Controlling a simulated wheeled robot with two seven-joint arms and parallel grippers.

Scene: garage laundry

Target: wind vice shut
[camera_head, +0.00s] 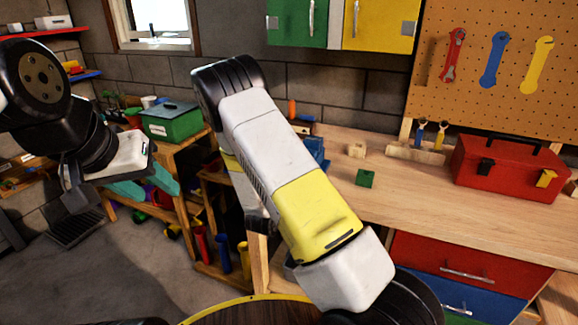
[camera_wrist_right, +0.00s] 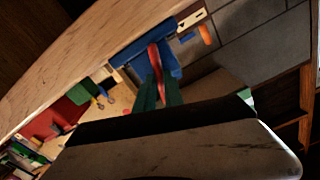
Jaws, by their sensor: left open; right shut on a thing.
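The blue vice (camera_head: 318,152) is on the workbench near its left end, mostly hidden behind my right arm in the head view. In the right wrist view the vice (camera_wrist_right: 130,50) shows with a red handle part (camera_wrist_right: 156,60) in front of it. The dark green fingers of my right gripper (camera_wrist_right: 160,85) are closed around the red part there. The vice's jaw gap cannot be made out. In the head view my right gripper is hidden behind the arm. My left gripper (camera_head: 76,193) is open and empty at the left, away from the bench.
A wooden block (camera_head: 356,149) and a green block (camera_head: 366,178) lie on the workbench (camera_head: 445,215) right of the vice. A red toolbox (camera_head: 508,168) stands further right. A green box (camera_head: 172,124) sits on a side table at left. An orange-handled tool (camera_wrist_right: 206,35) is beside the vice.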

